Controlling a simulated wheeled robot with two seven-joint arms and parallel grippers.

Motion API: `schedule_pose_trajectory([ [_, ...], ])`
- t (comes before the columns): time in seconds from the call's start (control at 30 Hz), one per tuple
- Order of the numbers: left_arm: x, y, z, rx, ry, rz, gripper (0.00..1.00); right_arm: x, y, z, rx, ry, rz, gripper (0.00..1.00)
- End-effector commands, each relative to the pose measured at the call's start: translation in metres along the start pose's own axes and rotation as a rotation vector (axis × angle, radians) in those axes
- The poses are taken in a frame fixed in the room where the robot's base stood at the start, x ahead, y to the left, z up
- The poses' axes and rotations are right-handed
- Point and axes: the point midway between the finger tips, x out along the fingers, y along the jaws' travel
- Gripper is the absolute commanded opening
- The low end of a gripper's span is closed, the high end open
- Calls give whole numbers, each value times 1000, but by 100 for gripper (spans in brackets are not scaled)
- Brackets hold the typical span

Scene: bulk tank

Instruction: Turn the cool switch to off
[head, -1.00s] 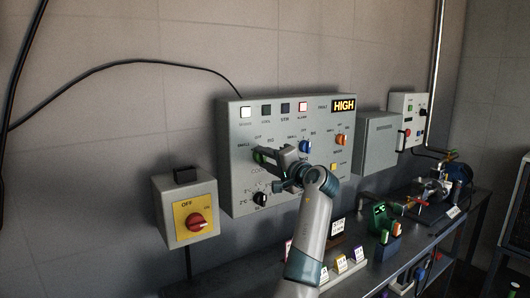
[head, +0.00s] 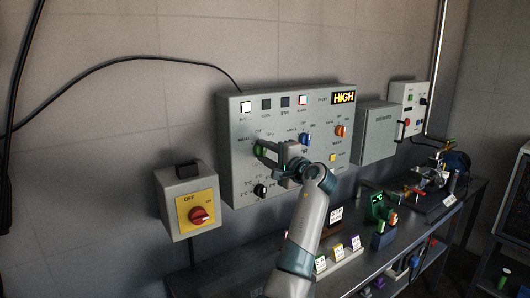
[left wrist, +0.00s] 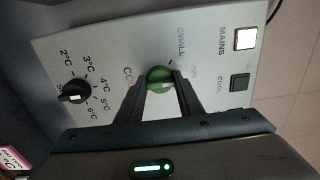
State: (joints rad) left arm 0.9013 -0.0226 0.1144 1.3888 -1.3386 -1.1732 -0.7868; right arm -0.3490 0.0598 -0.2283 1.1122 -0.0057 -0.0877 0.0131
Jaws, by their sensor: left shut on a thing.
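The cool switch is a round green knob (left wrist: 160,79) on the grey control panel (head: 236,178). In the head view the green knob (head: 259,148) shows at the tips of my left gripper (head: 266,150). In the left wrist view the two dark fingers of my left gripper (left wrist: 160,90) close in on the knob from both sides and are shut on it. Its pointer and exact setting are hard to make out. The label beside it is partly covered by a finger. My right gripper is in neither view.
A black temperature knob (left wrist: 73,92) sits beside the green one, with a blue knob (head: 305,139) and an orange knob (head: 341,131) to the right. A red rotary switch box (head: 201,215) hangs at the left. A bench (head: 400,238) with small items stands below.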

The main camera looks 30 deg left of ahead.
Motion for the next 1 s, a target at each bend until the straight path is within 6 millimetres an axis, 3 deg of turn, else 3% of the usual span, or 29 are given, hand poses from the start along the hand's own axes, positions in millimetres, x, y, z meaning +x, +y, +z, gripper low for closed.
schedule_pose_trajectory([
  [0.1,0,2,-1,1,1,2,11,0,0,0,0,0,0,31],
  [0.13,0,2,-1,1,1,2,38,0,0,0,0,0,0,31],
  [0.2,0,2,0,0,1,2,51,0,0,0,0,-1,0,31],
  [0.67,-6,1,0,-1,1,0,51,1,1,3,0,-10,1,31],
  [0.87,-26,2,-1,-3,2,1,51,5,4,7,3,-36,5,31],
  [1.0,-50,3,-1,-3,3,1,51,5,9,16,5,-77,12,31],
])
